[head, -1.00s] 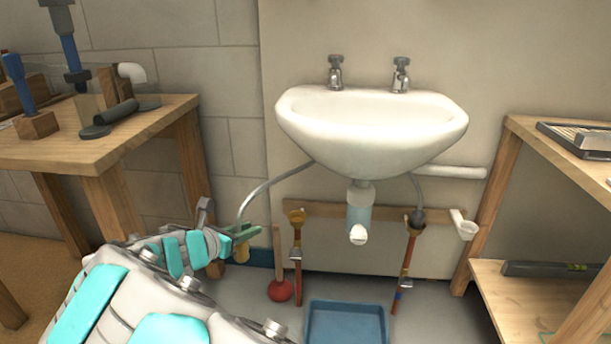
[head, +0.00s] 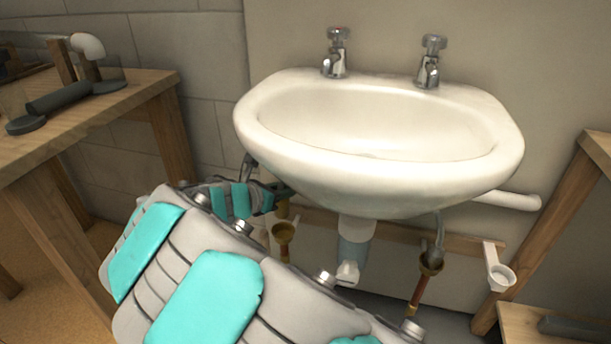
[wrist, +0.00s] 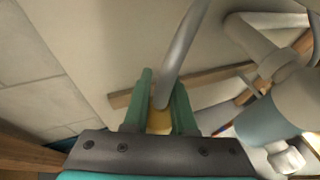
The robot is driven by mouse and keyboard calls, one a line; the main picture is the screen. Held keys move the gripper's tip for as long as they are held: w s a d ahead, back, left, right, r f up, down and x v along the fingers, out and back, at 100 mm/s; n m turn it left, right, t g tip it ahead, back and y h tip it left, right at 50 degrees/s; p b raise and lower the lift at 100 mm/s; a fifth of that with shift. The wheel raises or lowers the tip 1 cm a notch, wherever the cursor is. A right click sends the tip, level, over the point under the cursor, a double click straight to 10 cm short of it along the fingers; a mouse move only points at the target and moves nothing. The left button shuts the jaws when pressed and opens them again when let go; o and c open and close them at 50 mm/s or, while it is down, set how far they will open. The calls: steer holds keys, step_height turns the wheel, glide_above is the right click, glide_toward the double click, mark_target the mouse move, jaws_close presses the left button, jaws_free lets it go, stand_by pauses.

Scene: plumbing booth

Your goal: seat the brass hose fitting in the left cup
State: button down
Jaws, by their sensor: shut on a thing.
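My gripper (head: 281,191) is at the left under the basin, partly behind my own arm. In the wrist view its green fingers (wrist: 162,92) are shut on the brass hose fitting (wrist: 160,122), at the end of a grey hose (wrist: 182,50). In the head view a bit of the fitting (head: 283,209) shows below the fingers. The left cup (head: 284,231), a brass cup on the wall rail, appears just below the fitting; the depth gap is unclear. I cannot make out this cup in the wrist view.
The white basin (head: 380,125) hangs close above and right of my gripper. The right brass cup (head: 431,262) has a hose end in it. A white drain trap (head: 354,245) stands between the cups. A white cup (head: 501,276) is far right; a wooden bench (head: 90,115) stands left.

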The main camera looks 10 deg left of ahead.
mark_target(277, 215)
step_height(277, 215, down, 4)
steer(key=b, duration=0.5)
steer(key=shift+f, duration=1.5)
steer(key=c, duration=0.6)
jaws_free()
steer(key=shift+c, duration=0.2)
steer(key=p+v, duration=0.1)
steer(key=v, duration=0.6)
steer(key=shift+s+a+r, duration=0.2)
steer(key=shift+s, duration=0.1)
